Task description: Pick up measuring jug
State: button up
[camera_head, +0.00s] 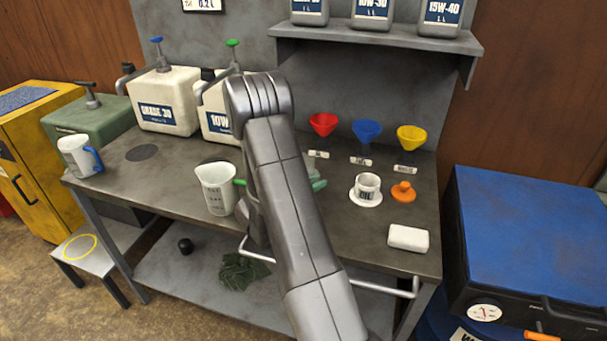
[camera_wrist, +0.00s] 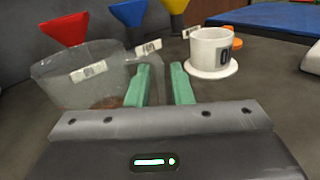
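A pale measuring jug (camera_head: 216,190) with dark marks and a green handle stands upright on the bench, left of my arm in the head view. A second jug (camera_head: 76,157) with a blue handle stands at the bench's left end. In the wrist view a clear vessel (camera_wrist: 60,88) stands left of my gripper (camera_wrist: 164,82); I cannot tell which item it is. The left green finger overlaps its right side in the picture; contact is unclear. In the head view my arm mostly hides the gripper.
A white cup on a saucer (camera_head: 367,202), an orange item (camera_head: 403,192) and a white block (camera_head: 408,237) are on the right. Red (camera_head: 323,123), blue (camera_head: 367,130) and yellow (camera_head: 411,137) funnels stand behind. Two oil canisters (camera_head: 166,108) line the back left.

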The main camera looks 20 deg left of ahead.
jog(key=shift+w+d, duration=0.35)
jog(key=shift+w, duration=0.1)
grip_shut()
jog(key=shift+r, duration=0.15)
